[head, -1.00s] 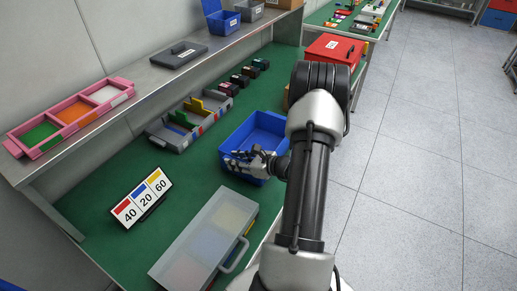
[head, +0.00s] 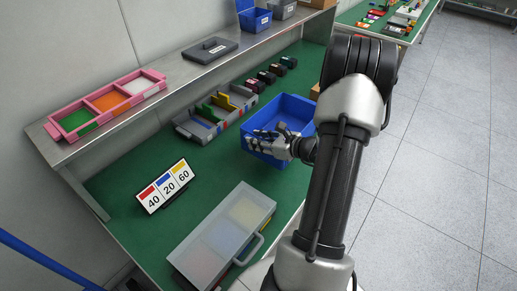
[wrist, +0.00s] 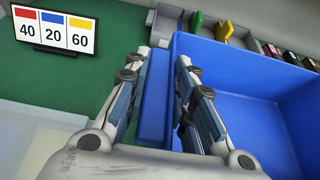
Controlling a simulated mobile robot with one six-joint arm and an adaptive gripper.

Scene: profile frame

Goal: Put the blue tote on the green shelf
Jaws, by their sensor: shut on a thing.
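The blue tote (head: 291,111) is an open, empty box at the right side of the green bench surface (head: 222,163). My gripper (head: 264,144) is at its near left side. In the wrist view, the fingers (wrist: 168,60) lie on either side of the tote's left rim and are shut on it. The tote's inside (wrist: 255,95) fills the right of that view. The tote looks level. My arm hides part of its right side, and I cannot tell whether its bottom touches the green surface.
A clear-lidded case (head: 222,238) lies in front of the tote. A label stand (head: 165,186) is to the left. A grey divided tray (head: 205,122) and several small dark bins (head: 268,77) stand behind. A raised metal shelf (head: 190,75) runs along the back with a pink tray (head: 108,103).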

